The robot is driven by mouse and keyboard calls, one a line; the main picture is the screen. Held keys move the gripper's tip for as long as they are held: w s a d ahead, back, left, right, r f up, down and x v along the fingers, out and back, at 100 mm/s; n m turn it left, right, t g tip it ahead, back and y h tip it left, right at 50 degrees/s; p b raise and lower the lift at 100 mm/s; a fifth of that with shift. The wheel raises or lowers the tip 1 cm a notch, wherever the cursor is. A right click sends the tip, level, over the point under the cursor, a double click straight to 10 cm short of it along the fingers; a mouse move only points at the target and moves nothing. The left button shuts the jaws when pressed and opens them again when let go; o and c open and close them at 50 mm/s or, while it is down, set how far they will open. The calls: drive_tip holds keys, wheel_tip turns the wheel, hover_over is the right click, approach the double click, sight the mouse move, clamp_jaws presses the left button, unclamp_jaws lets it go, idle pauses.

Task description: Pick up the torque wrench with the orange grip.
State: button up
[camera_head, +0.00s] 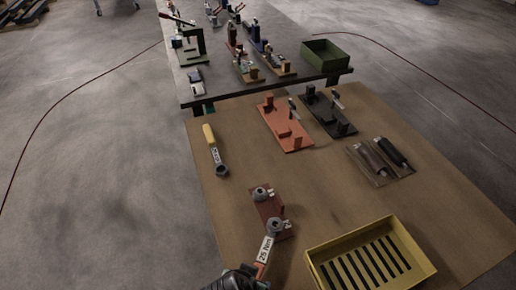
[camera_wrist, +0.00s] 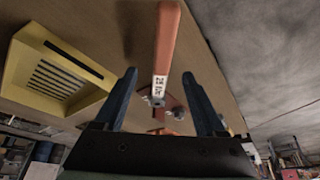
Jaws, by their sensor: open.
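The torque wrench with the orange grip (camera_head: 261,270) lies at the lower middle of the head view, with a white "25 Nm" label and a grey head by a reddish-brown plate. Its orange grip (camera_wrist: 167,40) also shows in the wrist view, running from the top edge down between the two fingers. My gripper (camera_wrist: 160,75) is open, with one dark finger on each side of the wrench in that picture. I cannot tell how far the fingers are from it. In the head view my dark gripper (camera_head: 241,279) is partly cut off at the bottom edge, by the grip.
A yellow slotted tray (camera_head: 313,257) stands right of the wrench. A yellow-gripped wrench (camera_head: 210,137) lies farther back at left. The reddish-brown plate (camera_head: 268,208) holds small fittings. Red and black fixtures (camera_head: 284,125) and a green bin (camera_head: 325,62) stand behind. Bare board lies between.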

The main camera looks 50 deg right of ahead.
sight(262, 260)
drive_tip(key=shift+w+d+x, duration=0.15)
drive_tip(key=shift+x, duration=1.15)
drive_tip(key=shift+w+d+x, duration=0.1)
drive_tip(key=shift+x, duration=1.2)
drive_tip(key=shift+w+d+x, duration=0.15)
drive_tip(key=shift+x, duration=1.2)
drive_tip(key=shift+r, duration=0.2)
clamp_jaws()
drive_tip(key=shift+r, duration=0.1)
